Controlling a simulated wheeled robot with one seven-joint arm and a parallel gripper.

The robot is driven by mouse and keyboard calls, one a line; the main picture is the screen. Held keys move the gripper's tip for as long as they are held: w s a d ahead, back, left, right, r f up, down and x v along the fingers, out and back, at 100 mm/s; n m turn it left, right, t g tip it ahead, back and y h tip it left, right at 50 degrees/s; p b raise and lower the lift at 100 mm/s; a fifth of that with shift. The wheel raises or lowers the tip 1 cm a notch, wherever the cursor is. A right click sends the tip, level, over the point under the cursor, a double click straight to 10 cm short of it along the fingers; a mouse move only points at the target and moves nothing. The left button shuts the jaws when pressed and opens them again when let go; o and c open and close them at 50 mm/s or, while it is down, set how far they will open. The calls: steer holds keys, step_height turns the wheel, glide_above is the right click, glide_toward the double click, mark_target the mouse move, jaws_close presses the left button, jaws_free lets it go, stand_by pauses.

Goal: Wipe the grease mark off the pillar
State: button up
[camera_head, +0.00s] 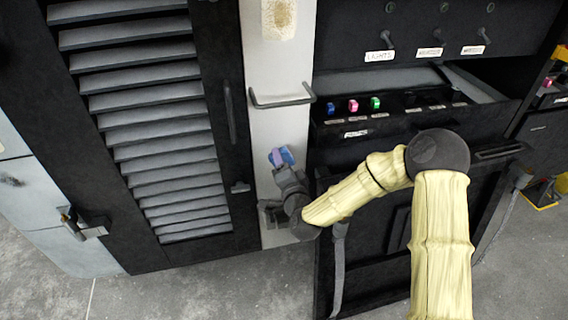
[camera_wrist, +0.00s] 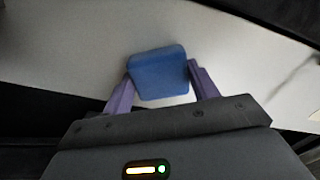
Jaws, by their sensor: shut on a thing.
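The pillar (camera_head: 262,140) is a pale upright strip between the dark louvred door and the dark control unit. A yellowish-brown mottled patch (camera_head: 281,16), which looks like the grease mark, is high on it at the top of the head view. My gripper (camera_head: 283,160) is in front of the pillar's lower part, well below the patch. In the wrist view my gripper's purple fingers (camera_wrist: 158,80) are shut on a blue sponge-like block (camera_wrist: 158,72). The pale surface of the pillar (camera_wrist: 75,50) lies behind the block. I cannot tell whether they touch.
A grey bar handle (camera_head: 281,103) sticks out from the pillar between my gripper and the patch. The louvred door (camera_head: 225,60) stands left. The control unit's shelf with coloured knobs (camera_head: 353,105) juts out right. Open grey floor (camera_head: 190,290) lies below.

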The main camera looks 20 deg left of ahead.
steer(key=v, duration=0.6)
steer(key=shift+b, duration=0.4)
steer(key=shift+s, duration=0.1)
stand_by(0.3)
steer(key=v, duration=0.3)
steer(key=shift+b, duration=0.3)
stand_by(0.6)
